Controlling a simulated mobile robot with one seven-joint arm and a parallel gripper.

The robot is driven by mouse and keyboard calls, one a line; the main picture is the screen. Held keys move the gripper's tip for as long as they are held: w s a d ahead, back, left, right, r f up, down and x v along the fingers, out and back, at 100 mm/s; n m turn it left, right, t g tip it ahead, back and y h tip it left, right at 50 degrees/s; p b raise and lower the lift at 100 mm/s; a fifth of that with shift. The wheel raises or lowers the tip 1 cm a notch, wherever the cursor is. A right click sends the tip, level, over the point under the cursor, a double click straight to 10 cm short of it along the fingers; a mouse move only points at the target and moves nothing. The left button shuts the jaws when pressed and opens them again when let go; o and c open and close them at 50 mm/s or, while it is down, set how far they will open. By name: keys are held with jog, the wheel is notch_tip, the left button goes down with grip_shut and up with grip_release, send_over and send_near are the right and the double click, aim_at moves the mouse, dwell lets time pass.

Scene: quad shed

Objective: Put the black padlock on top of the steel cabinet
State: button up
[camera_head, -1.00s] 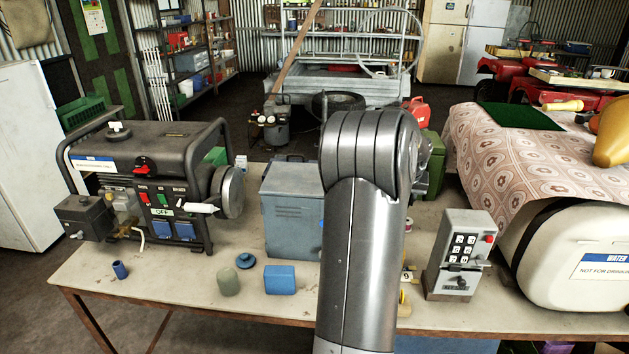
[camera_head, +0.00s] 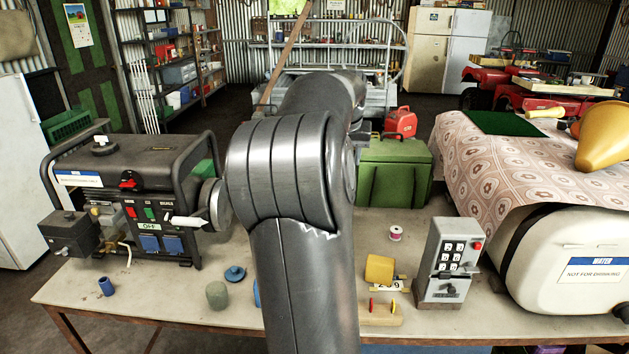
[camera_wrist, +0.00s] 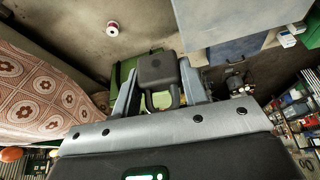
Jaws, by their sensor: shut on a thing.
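My gripper (camera_wrist: 157,82) is shut on the black padlock (camera_wrist: 157,70), with a finger on either side of its body. The shackle points back towards my wrist. The steel cabinet (camera_wrist: 238,47), blue-grey and boxy, shows in the wrist view to the right of the padlock. I see no contact between padlock and cabinet; the height between them is hard to tell. In the head view my arm hides the cabinet, the padlock and my gripper.
A generator (camera_head: 130,190) stands left on the workbench (camera_head: 200,293). A green chest (camera_head: 394,172) is behind. A white water tank (camera_head: 570,262) is at the right.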

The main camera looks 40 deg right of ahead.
jog(key=w+f, duration=0.1)
jog(key=w, duration=0.1)
jog(key=w+a+f, duration=0.1)
jog(key=w, duration=0.1)
jog(key=w+a+f, duration=0.1)
jog(key=w+f, duration=0.1)
jog(key=shift+w+a, duration=0.2)
jog(key=shift+a, duration=0.05)
jog(key=shift+f, duration=2.1)
jog(key=o, duration=1.1)
jog(key=shift+f, duration=0.15)
jog(key=shift+c, duration=0.2)
jog(key=v, duration=1.2)
jog(key=s+a+f+n+t+y, duration=0.15)
jog(key=s+a, duration=0.25)
jog(key=a, duration=0.5)
jog(key=s+a+n+y, duration=0.1)
jog(key=s+a+n, duration=0.15)
jog(key=a, duration=0.55)
jog(key=s+a+f+n+t+y, duration=0.15)
jog(key=s+a, duration=0.25)
jog(key=a, duration=0.5)
jog(key=s+a+f+n, duration=0.4)
jog(key=s+a+f, duration=0.2)
jog(key=s+a, duration=0.5)
jog(key=shift+s+a+f+n, duration=0.35)
jog(key=shift+s+a, duration=0.05)
